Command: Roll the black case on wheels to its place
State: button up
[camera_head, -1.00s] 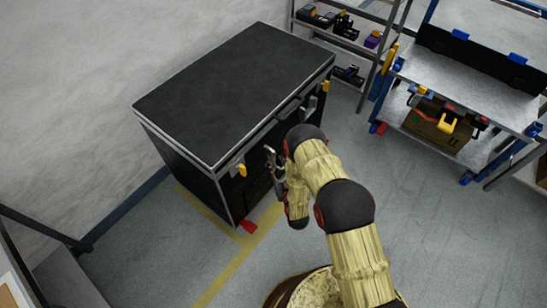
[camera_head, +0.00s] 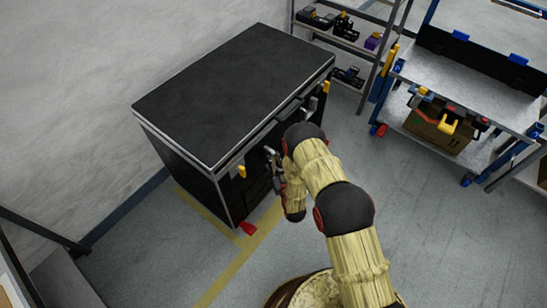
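The black case (camera_head: 232,88) stands against the wall in the head view. It has a flat dark lid with light metal edging, yellow-tabbed latches on its front and a red piece at its lower front corner. Its left end stands at a yellow floor line. My gripper (camera_head: 272,161) is at the middle of the case's front face, close to it. I cannot tell whether it touches the case. The fingers are small and partly hidden by my wrist, so their opening is unclear.
A yellow line (camera_head: 225,279) runs along the floor. A blue-framed cart (camera_head: 470,90) stands at the right, with a cardboard box (camera_head: 437,128) on its lower shelf. A metal shelf rack (camera_head: 352,42) stands behind the case. The grey floor (camera_head: 450,235) at the lower right is clear.

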grip_shut()
jog(key=shift+a, duration=0.1)
dwell(0.4)
